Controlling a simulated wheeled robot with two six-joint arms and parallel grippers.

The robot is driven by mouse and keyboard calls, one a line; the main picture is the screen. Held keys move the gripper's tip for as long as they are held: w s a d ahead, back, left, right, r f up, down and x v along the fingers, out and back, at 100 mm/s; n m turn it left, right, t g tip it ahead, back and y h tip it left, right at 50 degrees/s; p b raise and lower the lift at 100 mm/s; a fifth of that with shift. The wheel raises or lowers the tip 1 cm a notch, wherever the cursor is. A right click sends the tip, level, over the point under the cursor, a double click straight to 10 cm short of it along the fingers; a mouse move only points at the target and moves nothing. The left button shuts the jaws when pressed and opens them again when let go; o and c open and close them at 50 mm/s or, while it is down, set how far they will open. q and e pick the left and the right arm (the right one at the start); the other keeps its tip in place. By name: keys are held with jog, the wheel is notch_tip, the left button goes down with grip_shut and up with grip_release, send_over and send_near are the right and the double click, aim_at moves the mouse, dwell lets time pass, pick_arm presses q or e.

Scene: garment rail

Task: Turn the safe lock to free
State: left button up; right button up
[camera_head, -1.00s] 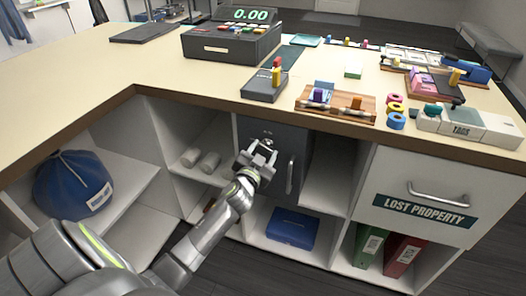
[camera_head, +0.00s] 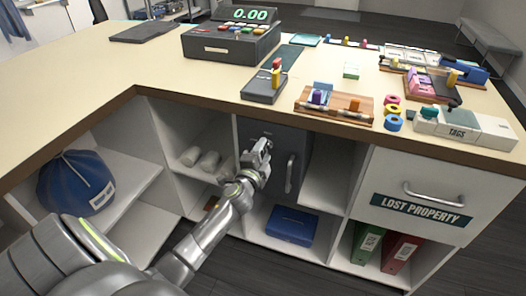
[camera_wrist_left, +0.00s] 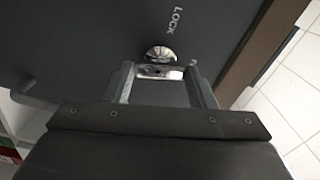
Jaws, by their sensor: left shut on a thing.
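The dark grey safe (camera_head: 298,146) sits in the counter front with a vertical silver handle (camera_head: 290,174) on its door. In the left wrist view, the shiny round lock knob (camera_wrist_left: 160,52) shows on the dark door. The word LOCK reads sideways above it, and another label to its right is mostly hidden. My left gripper (camera_head: 262,150) is at the upper left of the safe door, rolled over. The wrist view shows its fingers (camera_wrist_left: 163,78) on either side of the knob's bright bar, shut on the knob. The gripper hides the knob in the head view. My right gripper is out of view.
The counter edge (camera_head: 200,101) overhangs just above the gripper. The door handle is close on its right. Open shelves with white rolls (camera_head: 208,162) lie to the left, and a blue box (camera_head: 291,225) sits below the safe.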

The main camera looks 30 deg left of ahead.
pick_arm(q)
jog(key=shift+m, duration=1.2)
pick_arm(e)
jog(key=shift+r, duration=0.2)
pick_arm(q)
jog(key=shift+f, duration=0.1)
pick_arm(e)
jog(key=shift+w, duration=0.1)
pick_arm(q)
jog(key=o, duration=0.9)
jog(key=shift+o, duration=0.4)
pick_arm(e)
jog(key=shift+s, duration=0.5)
pick_arm(q)
jog(key=shift+s, duration=0.1)
jog(key=v, duration=1.7)
jog(key=shift+d, duration=0.2)
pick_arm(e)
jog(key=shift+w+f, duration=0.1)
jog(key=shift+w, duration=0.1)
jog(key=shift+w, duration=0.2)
